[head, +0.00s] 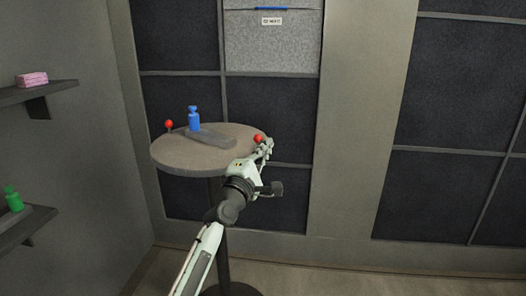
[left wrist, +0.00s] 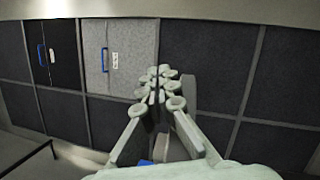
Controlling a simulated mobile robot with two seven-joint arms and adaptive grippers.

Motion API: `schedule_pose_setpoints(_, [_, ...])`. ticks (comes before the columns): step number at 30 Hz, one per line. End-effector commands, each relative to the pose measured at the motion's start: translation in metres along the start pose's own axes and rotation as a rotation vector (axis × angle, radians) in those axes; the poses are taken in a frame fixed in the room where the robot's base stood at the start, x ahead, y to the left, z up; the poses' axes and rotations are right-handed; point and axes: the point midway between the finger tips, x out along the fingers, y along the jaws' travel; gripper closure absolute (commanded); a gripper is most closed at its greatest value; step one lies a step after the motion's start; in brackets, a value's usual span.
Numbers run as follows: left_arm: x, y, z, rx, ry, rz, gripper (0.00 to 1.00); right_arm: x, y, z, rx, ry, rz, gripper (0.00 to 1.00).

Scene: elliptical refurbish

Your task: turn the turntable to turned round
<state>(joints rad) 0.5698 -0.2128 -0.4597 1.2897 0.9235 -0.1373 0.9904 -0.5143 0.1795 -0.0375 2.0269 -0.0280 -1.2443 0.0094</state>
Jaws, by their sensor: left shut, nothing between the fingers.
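The round turntable (head: 180,155) stands on a dark post and has a grey-brown top. A red knob (head: 169,124) rises at its left rim, and a second red knob (head: 258,138) is at its right rim. A blue bottle (head: 194,120) stands upright on a dark flat bar (head: 215,137) on the top. My left gripper (head: 266,146) is shut and empty at the right rim, close beside the right red knob; I cannot tell if they touch. In the left wrist view the fingers (left wrist: 158,88) are together. My right gripper is in neither view.
Two shelves are on the left wall: the upper shelf (head: 60,88) holds a pink block (head: 32,79), the lower shelf (head: 28,229) a green bottle (head: 14,200). Behind are dark wall panels (head: 455,85) and a grey panel (head: 272,45) with a blue handle. The floor at right looks clear.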

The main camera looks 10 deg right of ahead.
Motion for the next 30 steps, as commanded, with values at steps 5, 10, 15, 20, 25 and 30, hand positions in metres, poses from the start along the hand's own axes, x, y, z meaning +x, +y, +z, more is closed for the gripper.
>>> schedule_pose_setpoints(5, [0.017,-0.001,-0.003,0.015,0.084,0.018,1.00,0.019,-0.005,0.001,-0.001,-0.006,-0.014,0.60])
schedule_pose_setpoints(10, [0.025,-0.003,-0.008,0.032,0.144,0.032,1.00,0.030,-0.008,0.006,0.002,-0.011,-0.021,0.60])
schedule_pose_setpoints(15, [0.026,-0.004,-0.010,0.038,0.154,0.035,1.00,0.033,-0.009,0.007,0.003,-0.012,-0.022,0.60])
schedule_pose_setpoints(20, [0.025,-0.004,-0.010,0.038,0.153,0.035,1.00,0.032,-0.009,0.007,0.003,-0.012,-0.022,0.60])
schedule_pose_setpoints(25, [0.025,-0.004,-0.010,0.038,0.153,0.035,1.00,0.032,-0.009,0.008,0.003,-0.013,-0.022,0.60])
schedule_pose_setpoints(30, [0.025,-0.004,-0.010,0.037,0.153,0.035,1.00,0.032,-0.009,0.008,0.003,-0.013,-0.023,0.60])
